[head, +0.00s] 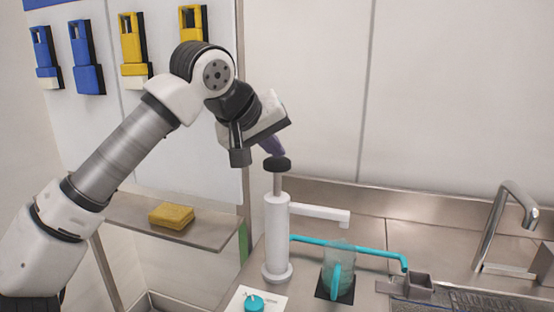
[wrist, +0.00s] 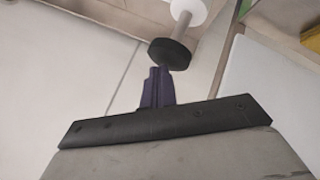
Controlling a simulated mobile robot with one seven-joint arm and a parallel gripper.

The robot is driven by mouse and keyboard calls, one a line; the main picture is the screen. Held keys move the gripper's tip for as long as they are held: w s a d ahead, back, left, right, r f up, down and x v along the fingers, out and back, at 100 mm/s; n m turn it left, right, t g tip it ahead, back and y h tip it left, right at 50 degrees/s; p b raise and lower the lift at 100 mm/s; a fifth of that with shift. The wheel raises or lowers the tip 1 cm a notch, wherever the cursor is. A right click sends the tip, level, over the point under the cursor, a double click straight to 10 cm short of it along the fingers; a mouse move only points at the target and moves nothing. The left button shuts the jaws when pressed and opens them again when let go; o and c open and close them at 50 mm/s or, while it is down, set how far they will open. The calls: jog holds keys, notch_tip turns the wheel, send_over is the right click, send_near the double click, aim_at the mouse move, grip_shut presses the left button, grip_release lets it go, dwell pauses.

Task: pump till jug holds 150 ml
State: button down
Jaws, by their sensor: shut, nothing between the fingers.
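A white hand pump (head: 277,235) stands upright on the steel counter, its rod raised and topped by a black round knob (head: 278,164). Its white spout points right, above and near the jug. The translucent teal jug (head: 338,272) stands on a dark square right of the pump. Its liquid level and markings are too small to read. My gripper (head: 274,148) is shut and empty, its purple fingers just above the knob. The wrist view shows the purple fingers (wrist: 157,88) close to the black knob (wrist: 169,53); I cannot tell if they touch.
A teal pipe (head: 365,250) runs behind the jug to a small grey block (head: 418,284). A steel tap (head: 505,215) stands at right. A teal dial (head: 254,303) sits before the pump. A yellow sponge (head: 172,216) lies on the left shelf.

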aim_at(272, 163)
jog(key=shift+f+b, duration=1.25)
jog(key=shift+f, duration=0.55)
dwell(1.0)
dwell(0.4)
jog(key=shift+r+p, duration=2.15)
jog(key=shift+r, duration=0.4)
jog(key=shift+r+p, duration=2.1)
jog(key=shift+r, duration=0.45)
